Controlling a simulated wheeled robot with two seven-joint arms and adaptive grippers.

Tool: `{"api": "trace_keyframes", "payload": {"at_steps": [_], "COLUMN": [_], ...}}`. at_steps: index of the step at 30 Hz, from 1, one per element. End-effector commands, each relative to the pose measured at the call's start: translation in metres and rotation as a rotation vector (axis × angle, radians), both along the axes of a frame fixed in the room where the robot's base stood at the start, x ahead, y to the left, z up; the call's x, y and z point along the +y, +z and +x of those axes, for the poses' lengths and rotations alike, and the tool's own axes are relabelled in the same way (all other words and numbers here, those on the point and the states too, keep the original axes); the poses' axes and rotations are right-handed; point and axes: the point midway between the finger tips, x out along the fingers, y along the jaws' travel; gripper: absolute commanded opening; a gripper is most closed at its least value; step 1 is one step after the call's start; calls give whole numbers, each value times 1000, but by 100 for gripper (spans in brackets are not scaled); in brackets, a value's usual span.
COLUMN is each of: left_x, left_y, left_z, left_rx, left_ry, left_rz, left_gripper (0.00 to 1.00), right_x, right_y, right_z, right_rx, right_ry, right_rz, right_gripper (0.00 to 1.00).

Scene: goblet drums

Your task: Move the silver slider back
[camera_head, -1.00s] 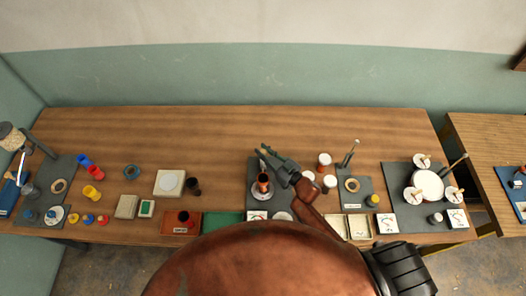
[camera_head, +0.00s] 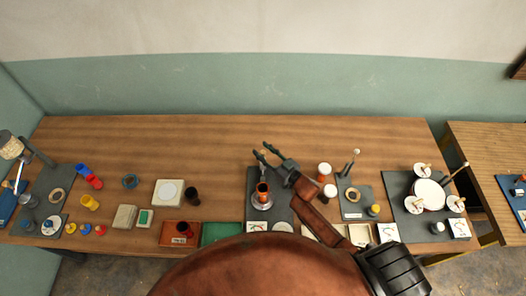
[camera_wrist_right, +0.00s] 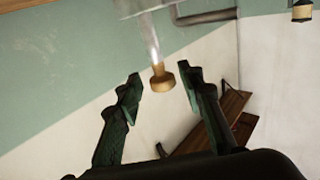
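My right gripper (camera_head: 261,150) is in the head view, above the far end of a dark plate (camera_head: 252,184) at the table's centre. Its fingers are spread and nothing is held. On the plate, an orange-and-dark cup (camera_head: 263,190) stands on a round silver base (camera_head: 262,206). In the right wrist view, a pale silvery rod with a wooden knob (camera_wrist_right: 161,76) shows between the open fingers, apart from both. A blurred clear or silver body (camera_wrist_right: 145,8) joins the rod at the top. I cannot tell which silver part is the slider. My left gripper is not in view.
White-topped jars (camera_head: 324,170) and a dark plate with an upright rod (camera_head: 347,168) stand right of my right arm. A plate with white discs (camera_head: 430,195) is farther right. A red tray (camera_head: 172,239) and green tray (camera_head: 222,232) lie front left. The table's back strip is clear.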

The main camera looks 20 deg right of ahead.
Motion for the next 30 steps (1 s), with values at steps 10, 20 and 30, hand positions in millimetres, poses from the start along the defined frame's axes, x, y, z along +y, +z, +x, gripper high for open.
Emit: {"api": "trace_keyframes", "payload": {"at_steps": [10,20,30], "left_x": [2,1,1], "left_y": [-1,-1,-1], "left_z": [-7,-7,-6], "left_rx": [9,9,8], "left_ry": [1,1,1], "left_rz": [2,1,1], "left_gripper": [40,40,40], "right_x": [-10,-37,-49], "right_y": [-2,-1,0], "right_z": [-23,-84,-109], "right_rx": [3,3,0], "right_ry": [0,0,0], "right_rz": [-1,0,-1], "right_gripper": [35,35,35]}}
